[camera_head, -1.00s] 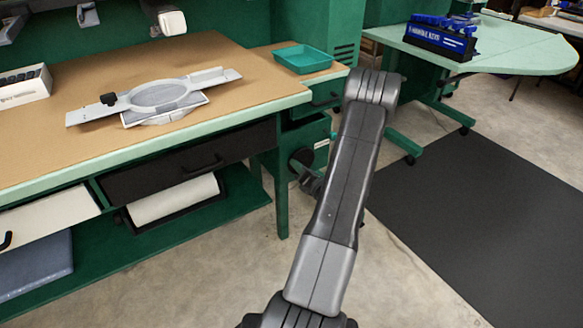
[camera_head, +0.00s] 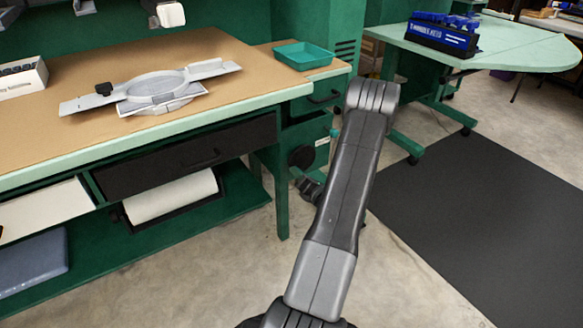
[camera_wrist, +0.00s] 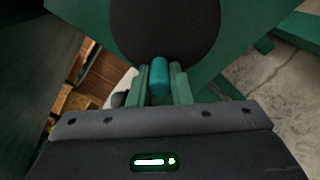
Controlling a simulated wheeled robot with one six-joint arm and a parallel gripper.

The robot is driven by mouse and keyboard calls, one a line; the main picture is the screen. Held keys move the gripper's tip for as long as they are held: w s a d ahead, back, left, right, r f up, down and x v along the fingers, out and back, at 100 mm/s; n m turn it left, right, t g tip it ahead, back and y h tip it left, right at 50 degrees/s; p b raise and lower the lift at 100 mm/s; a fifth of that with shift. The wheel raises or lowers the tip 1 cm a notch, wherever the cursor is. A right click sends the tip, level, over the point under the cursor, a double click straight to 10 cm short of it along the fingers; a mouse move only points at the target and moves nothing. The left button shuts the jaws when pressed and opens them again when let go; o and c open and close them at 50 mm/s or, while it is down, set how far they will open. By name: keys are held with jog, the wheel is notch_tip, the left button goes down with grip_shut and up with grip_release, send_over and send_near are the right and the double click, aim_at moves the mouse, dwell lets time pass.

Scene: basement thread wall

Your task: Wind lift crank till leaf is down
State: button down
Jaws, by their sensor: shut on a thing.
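The crank shows as a round black disc (camera_wrist: 165,28) with a teal handle (camera_wrist: 159,76) in the wrist view. My gripper (camera_wrist: 161,84) has its two green fingers on either side of the handle and is shut on it. In the head view the black disc (camera_head: 301,157) is on the green cabinet below the bench, left of my arm. My gripper (camera_head: 309,188) is low beside it, partly hidden by my arm. A pale green rounded table top (camera_head: 520,48) at the right may be the leaf; I cannot tell for sure.
The bench (camera_head: 215,55) at left holds a grey hoop frame (camera_head: 150,90). A teal tray (camera_head: 304,55) sits on its right end. A blue tool rack (camera_head: 442,36) stands on the pale table. A dark mat (camera_head: 480,215) covers the floor at right.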

aim_at(311, 161)
jog(key=shift+w+d+r, duration=0.1)
jog(key=shift+w, duration=0.05)
jog(key=d, duration=0.1)
jog(key=w+d+f+b, duration=0.1)
jog(key=w+d, duration=0.1)
jog(key=shift+w+d+f, duration=0.15)
jog(key=shift+w+f, duration=0.05)
jog(key=shift+f, duration=0.05)
jog(key=w+d+r, duration=0.1)
jog(key=w+d+r+p, duration=0.1)
jog(key=shift+d+r, duration=0.25)
jog(key=shift+d, duration=0.05)
jog(key=c, duration=1.3)
grip_release()
jog(key=shift+s+a+f, duration=0.1)
jog(key=shift+s, duration=0.05)
jog(key=shift+c, duration=0.2)
jog(key=shift+f, duration=0.2)
